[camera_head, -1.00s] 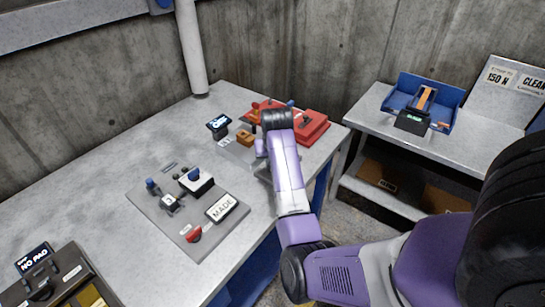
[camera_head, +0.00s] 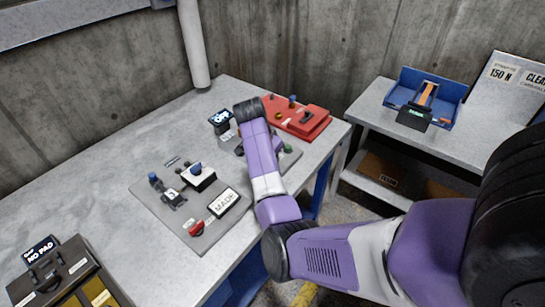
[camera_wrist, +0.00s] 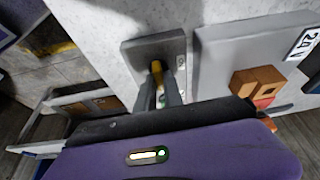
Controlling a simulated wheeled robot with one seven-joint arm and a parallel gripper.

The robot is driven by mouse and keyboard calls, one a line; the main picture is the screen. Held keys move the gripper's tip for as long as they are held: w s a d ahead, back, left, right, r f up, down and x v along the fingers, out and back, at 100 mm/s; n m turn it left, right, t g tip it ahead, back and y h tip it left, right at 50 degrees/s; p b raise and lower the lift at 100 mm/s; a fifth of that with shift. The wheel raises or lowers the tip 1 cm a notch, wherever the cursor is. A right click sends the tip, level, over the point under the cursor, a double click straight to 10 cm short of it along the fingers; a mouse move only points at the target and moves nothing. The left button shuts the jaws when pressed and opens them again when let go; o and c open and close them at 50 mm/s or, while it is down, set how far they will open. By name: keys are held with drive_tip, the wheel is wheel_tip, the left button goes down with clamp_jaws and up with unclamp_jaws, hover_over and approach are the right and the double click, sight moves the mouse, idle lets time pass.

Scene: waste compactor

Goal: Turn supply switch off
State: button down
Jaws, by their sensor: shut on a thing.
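In the wrist view a small grey housing (camera_wrist: 134,54) with a pale marked strip along its right side bears a yellow lever (camera_wrist: 156,67). This looks like the supply switch, but its markings are too small to read. My gripper (camera_wrist: 158,80) has its two dark fingers close together around the yellow lever, shut on it. In the head view my arm reaches over the bench between the red box and the grey control plate, and my wrist hides the fingers and the lever.
Right of the lever in the wrist view, a grey plate (camera_wrist: 222,55) carries an orange block (camera_wrist: 258,82) and a "24 V" label. In the head view a red box (camera_head: 305,122) lies behind my arm. A control plate (camera_head: 180,220) lies left.

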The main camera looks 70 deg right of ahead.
drive_tip(key=shift+m, duration=0.3)
drive_tip(key=c, duration=1.5)
unclamp_jaws()
drive_tip(key=shift+o, duration=0.2)
drive_tip(key=shift+r, duration=0.15)
drive_tip(key=b+v, duration=0.1)
drive_tip(key=v, duration=0.6)
drive_tip(key=shift+r, duration=0.25)
drive_tip(key=shift+w+a, duration=0.1)
drive_tip(key=shift+a, duration=0.05)
